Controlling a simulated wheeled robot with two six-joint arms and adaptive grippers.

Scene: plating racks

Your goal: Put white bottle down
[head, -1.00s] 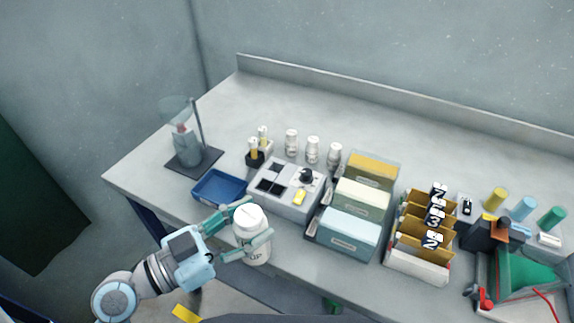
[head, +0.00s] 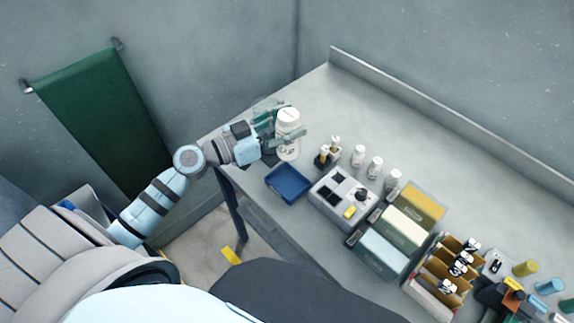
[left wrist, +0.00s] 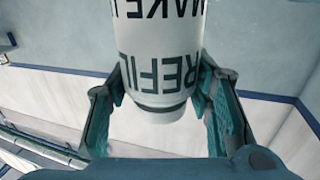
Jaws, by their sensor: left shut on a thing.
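A white bottle (head: 288,122) with dark lettering is held in my left gripper (head: 287,136) at the far left part of the bench, in the head view. In the left wrist view the bottle (left wrist: 160,60) fills the space between the two teal-padded fingers, and its lettering appears upside down. My left gripper is shut on the bottle. The stand with its dark base is mostly hidden behind the gripper and bottle. Whether the bottle touches the bench (head: 340,105) cannot be told. My right gripper is not in view.
A blue tray (head: 288,184) lies near the front edge. Right of the bottle are a small dark holder with vials (head: 328,153) and several small white bottles (head: 358,155). A grey box (head: 341,196) and file boxes (head: 403,229) stand further right. The bench's back strip is clear.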

